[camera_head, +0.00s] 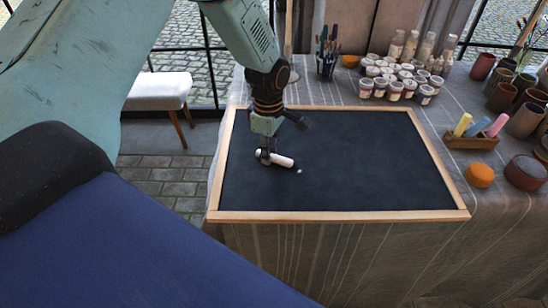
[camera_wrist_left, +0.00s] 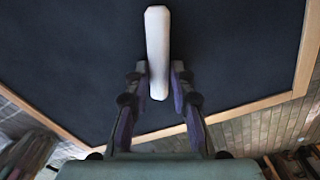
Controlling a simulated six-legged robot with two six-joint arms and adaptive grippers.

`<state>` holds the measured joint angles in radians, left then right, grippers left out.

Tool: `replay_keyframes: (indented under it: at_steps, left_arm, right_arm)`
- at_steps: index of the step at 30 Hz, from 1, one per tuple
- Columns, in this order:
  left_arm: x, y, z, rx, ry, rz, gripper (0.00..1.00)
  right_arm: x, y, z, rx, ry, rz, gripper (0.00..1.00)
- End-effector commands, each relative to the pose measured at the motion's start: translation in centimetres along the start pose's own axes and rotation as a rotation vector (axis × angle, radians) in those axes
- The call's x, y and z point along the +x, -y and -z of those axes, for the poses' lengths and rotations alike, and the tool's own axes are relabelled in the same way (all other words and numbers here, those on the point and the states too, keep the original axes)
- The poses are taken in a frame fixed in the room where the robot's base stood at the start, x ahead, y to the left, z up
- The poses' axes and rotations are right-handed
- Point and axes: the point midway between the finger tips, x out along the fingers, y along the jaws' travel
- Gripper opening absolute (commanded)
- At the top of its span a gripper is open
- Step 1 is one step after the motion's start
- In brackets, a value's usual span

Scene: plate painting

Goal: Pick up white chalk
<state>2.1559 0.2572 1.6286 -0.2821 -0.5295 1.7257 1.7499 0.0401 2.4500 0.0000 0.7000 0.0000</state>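The white chalk (camera_head: 281,160) is a short, pale stick lying low over the dark board (camera_head: 345,160), left of its middle. It looks slightly pinkish in the head view. My left gripper (camera_head: 265,157) reaches down over its left end. In the left wrist view the chalk (camera_wrist_left: 157,35) stands lengthwise between the two fingertips of the left gripper (camera_wrist_left: 159,75), which press close on both its sides. I cannot tell whether the chalk still touches the board. My right gripper is not in view.
A wooden holder (camera_head: 470,142) with yellow, blue and pink chalks stands to the right. Several paint jars (camera_head: 395,90) and a brush cup (camera_head: 326,66) stand behind.

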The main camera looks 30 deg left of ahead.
Motion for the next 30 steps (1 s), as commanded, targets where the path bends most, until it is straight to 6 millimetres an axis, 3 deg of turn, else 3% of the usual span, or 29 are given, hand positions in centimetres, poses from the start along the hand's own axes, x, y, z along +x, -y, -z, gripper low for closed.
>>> replay_keyframes:
  at_steps: [7, 20, 30]
  left_arm:
    - [0.0, 0.0, 0.0, 0.0, 0.0, 0.0, 0.0]
    - [-0.4, 0.0, 0.0, -0.001, 0.0, -0.001, 0.0]
    - [-6.6, -0.1, 0.0, -0.001, 0.001, -0.004, 0.0]
  right_arm:
    - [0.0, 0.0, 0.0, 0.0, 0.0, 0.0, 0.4]
    - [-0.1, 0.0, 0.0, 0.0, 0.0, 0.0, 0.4]
    - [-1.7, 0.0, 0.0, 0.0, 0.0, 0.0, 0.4]
